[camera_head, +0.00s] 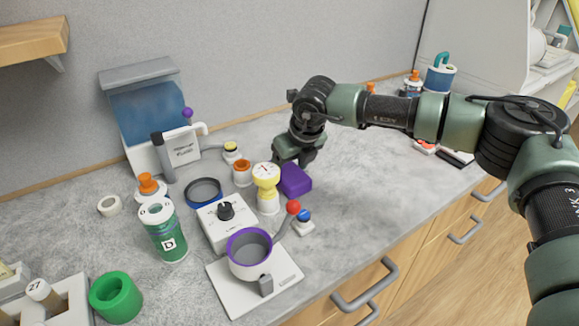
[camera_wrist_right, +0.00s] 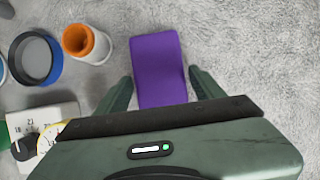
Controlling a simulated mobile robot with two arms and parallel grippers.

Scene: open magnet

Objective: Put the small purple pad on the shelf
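The small purple pad (camera_head: 295,180) lies on the grey counter, right of the yellow-topped white piece. In the right wrist view the purple pad (camera_wrist_right: 158,55) is a flat rounded block. My right gripper (camera_head: 296,160) is low over the pad's far side in the head view. In the right wrist view, the fingers of my right gripper (camera_wrist_right: 160,84) are spread, one on each side of the pad's near part; whether they touch it I cannot tell. The wooden shelf (camera_head: 33,40) is on the wall at the upper left. My left gripper is not in view.
An orange ring piece (camera_head: 242,172), a blue-rimmed dish (camera_head: 203,192) and a white dial box (camera_head: 228,222) stand left of the pad. A purple-rimmed cup (camera_head: 249,252) and a red-tipped lever (camera_head: 293,208) are in front. The counter right of the gripper is mostly clear.

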